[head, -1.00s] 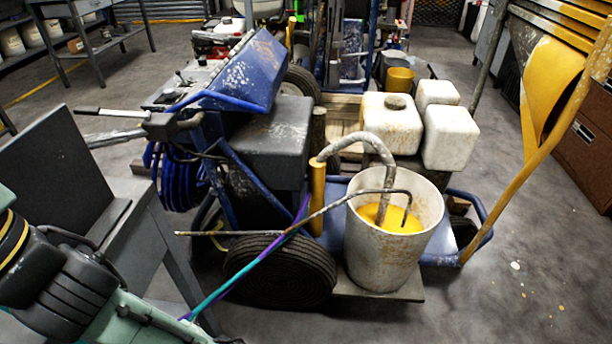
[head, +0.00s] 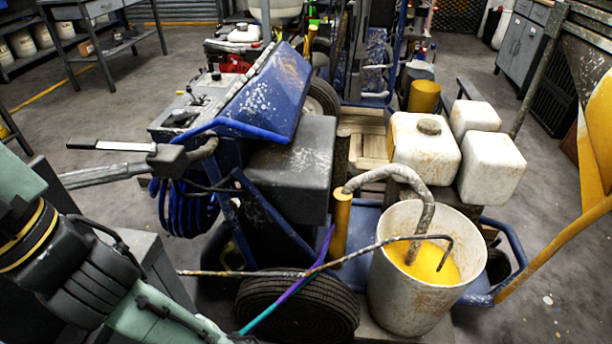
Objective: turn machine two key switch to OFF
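A blue line striper (head: 262,92) stands close in front of me, with a scuffed blue hood and a black box under it. A grey control panel (head: 172,120) with small dark controls sits at its left side, beside the handlebar. I cannot make out which control is a key switch or how it is set. No label shows which machine is machine two. My arm crosses the lower left corner, left of the striper and below the panel. My gripper is not in view.
A white bucket of yellow paint (head: 408,290) with a hose stands at the striper's front right. A black handle (head: 110,145) juts left. White containers (head: 425,145) sit behind the bucket. Another blue-framed machine (head: 375,60) stands behind. A grey bench (head: 105,30) stands far left.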

